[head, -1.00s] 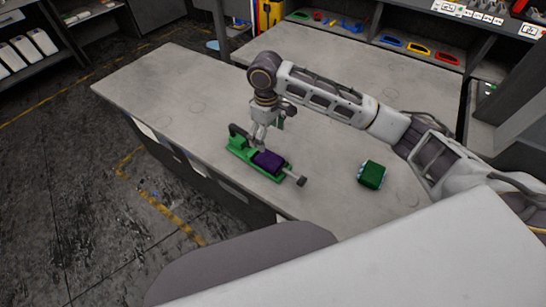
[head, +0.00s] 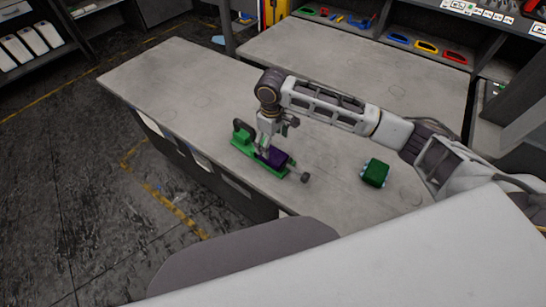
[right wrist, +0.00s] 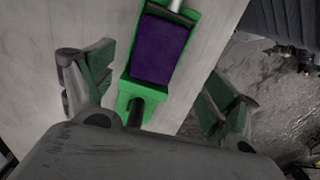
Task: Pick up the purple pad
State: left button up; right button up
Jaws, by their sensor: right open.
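The purple pad (head: 278,157) lies in a green holder (head: 242,147) on the grey table. In the right wrist view the pad (right wrist: 158,50) sits between the raised edges of the green holder (right wrist: 191,37), with a metal rod at its far end. My right gripper (head: 264,150) points down over the holder, close to the pad's left end. In the right wrist view its open, empty fingers (right wrist: 150,75) stand to either side of the holder, apart from the pad. My left gripper is not in view.
A green block (head: 375,173) stands on the table (head: 165,75) to the right of the holder. The holder is near the table's front edge. The table's far left part is clear. Shelves with coloured trays (head: 426,47) stand at the back.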

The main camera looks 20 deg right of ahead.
aim_at(273, 154)
jog(key=shift+f, duration=1.3)
jog(key=shift+w+d+f, duration=0.1)
jog(key=shift+d+f, duration=0.05)
jog(key=shift+f, duration=1.15)
jog(key=shift+w+d+f, duration=0.1)
jog(key=shift+f, duration=1.2)
jog(key=c, duration=1.2)
